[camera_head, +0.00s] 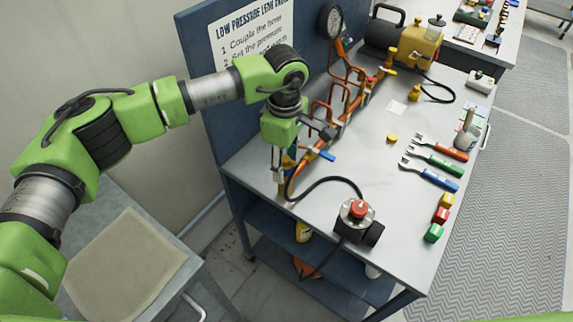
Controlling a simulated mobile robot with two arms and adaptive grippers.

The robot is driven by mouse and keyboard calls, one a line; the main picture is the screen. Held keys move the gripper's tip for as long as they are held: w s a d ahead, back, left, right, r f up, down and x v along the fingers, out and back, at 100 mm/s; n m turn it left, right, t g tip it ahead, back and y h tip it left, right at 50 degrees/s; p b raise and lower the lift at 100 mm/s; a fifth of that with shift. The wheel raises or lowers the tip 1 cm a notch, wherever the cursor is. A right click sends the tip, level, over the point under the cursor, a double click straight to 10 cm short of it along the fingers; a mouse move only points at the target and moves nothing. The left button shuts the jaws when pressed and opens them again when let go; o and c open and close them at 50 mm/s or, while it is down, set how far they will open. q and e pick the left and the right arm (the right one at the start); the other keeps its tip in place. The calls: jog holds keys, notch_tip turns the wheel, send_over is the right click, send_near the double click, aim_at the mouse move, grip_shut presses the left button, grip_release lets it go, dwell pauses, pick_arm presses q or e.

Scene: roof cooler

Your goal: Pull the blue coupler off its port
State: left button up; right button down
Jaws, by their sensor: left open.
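My left gripper (281,178) is open and points down at the near left end of the orange pipework (343,105) on the grey-topped bench (410,210). A small blue part (290,161), perhaps the blue coupler, shows right beside the fingers. The gripper hides much of it, and I cannot tell whether the fingers touch it or stand around it. The port under it is hidden too. A blue lever (321,153) sits on the pipework just to the right. My right gripper is not in view.
A blue backboard with a white sign (250,30) and a pressure gauge (331,21) stands behind. A black hose (330,181) curves toward a red-knobbed device (358,210). A yellow pump (418,46) and several coloured-handled tools (437,157) are farther right. The bench middle is mostly clear.

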aim_at(285, 158)
pick_arm(q)
jog(key=shift+b, duration=0.35)
dwell(0.3)
dwell(0.5)
jog(key=shift+b, duration=0.4)
grip_shut()
jog(key=shift+r, duration=0.15)
jog(key=shift+r+p, duration=1.25)
jog(key=shift+r, duration=1.6)
